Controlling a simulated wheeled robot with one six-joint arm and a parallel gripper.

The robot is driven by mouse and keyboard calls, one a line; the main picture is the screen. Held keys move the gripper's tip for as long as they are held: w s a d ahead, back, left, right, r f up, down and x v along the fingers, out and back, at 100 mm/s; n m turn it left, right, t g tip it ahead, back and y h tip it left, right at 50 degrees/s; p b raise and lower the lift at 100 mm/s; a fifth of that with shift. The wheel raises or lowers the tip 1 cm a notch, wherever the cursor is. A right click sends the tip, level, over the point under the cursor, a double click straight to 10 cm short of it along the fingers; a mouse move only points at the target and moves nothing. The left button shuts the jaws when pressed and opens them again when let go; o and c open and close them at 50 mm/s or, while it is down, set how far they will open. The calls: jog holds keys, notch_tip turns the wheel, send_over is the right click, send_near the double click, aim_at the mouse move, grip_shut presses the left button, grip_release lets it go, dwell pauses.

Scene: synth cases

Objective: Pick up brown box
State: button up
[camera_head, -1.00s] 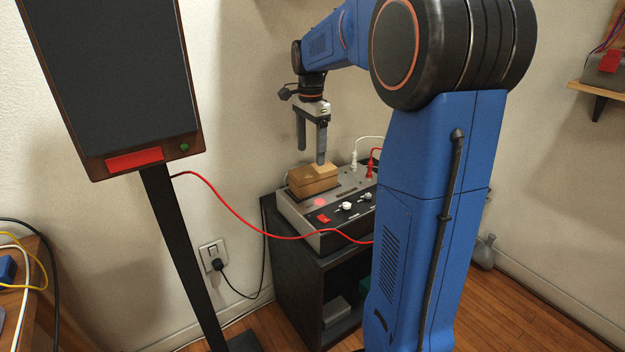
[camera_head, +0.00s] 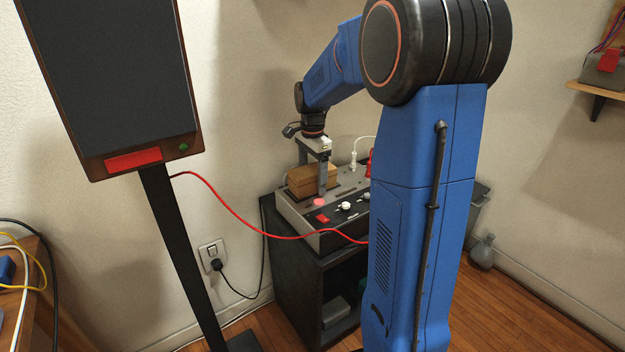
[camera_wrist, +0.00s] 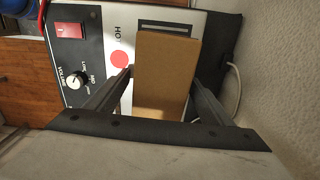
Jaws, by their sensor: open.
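The brown box (camera_head: 304,181) sits on top of the grey control device (camera_head: 293,208) in the head view. In the wrist view the brown box (camera_wrist: 163,75) lies between the two fingers of my gripper (camera_wrist: 165,82). The fingers are open, one on each side of the box, with the left finger very close to its side. I cannot tell whether either finger touches it. In the head view my gripper (camera_head: 312,172) is lowered over the box, with one finger in front of it and the other largely hidden behind it.
The device has knobs, a red switch (camera_wrist: 69,30) and a red round spot (camera_wrist: 119,59) beside the box. It stands on a dark cabinet (camera_head: 289,262) by the wall. A red cable (camera_head: 232,214) runs from a tall panel (camera_head: 112,80) towards the device.

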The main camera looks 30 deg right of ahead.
jog(key=c, duration=1.2)
jog(key=shift+r, duration=0.1)
